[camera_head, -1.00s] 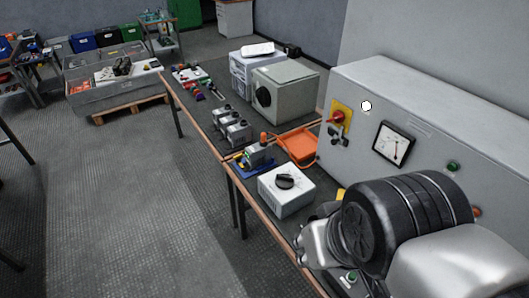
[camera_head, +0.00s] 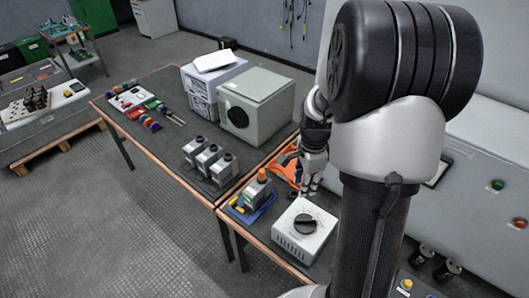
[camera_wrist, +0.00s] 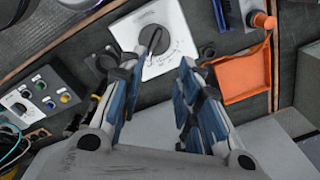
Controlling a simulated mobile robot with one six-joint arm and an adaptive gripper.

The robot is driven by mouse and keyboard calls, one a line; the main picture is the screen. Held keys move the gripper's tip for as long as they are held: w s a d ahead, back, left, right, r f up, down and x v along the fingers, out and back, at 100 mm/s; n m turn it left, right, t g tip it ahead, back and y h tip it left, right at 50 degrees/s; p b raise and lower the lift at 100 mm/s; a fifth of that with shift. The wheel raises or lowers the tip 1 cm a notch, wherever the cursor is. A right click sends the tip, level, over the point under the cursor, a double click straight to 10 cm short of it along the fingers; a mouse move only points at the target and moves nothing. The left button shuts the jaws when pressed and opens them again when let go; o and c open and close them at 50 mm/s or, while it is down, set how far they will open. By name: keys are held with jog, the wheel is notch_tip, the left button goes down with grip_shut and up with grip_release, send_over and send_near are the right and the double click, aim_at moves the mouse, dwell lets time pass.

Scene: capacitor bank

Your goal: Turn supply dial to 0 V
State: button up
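The supply is a white box (camera_head: 290,246) with a black dial (camera_head: 306,224) on its top, near the front edge of the bench. In the wrist view the white box (camera_wrist: 178,22) and its dial (camera_wrist: 155,38) are at the top, with scale marks beside the dial. The dial's exact setting is too small to read. My gripper (camera_head: 312,188) is above and just behind the box in the head view. In the wrist view my gripper (camera_wrist: 167,60) is open and empty, its left finger overlapping the dial's lower edge. Contact with the dial cannot be told.
An orange tray (camera_head: 287,168) lies behind the box. A device with an orange top (camera_head: 258,190) stands on a blue base to its left. A large grey cabinet (camera_head: 485,160) borders the right. A button panel (camera_wrist: 45,95) shows in the wrist view. Free floor lies left.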

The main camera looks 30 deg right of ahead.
aim_at(304, 219)
jog(key=shift+m, duration=0.9)
jog(key=f+b, duration=0.1)
jog(key=f, duration=0.5)
jog(key=d+f+b, duration=0.1)
jog(key=f, duration=0.6)
jog(key=d+f+b, duration=0.1)
jog(key=f+b, duration=0.1)
jog(key=f, duration=0.5)
jog(key=shift+s+d+f, duration=0.1)
jog(key=shift+s+f, duration=0.1)
jog(key=shift+s, duration=0.05)
grip_shut()
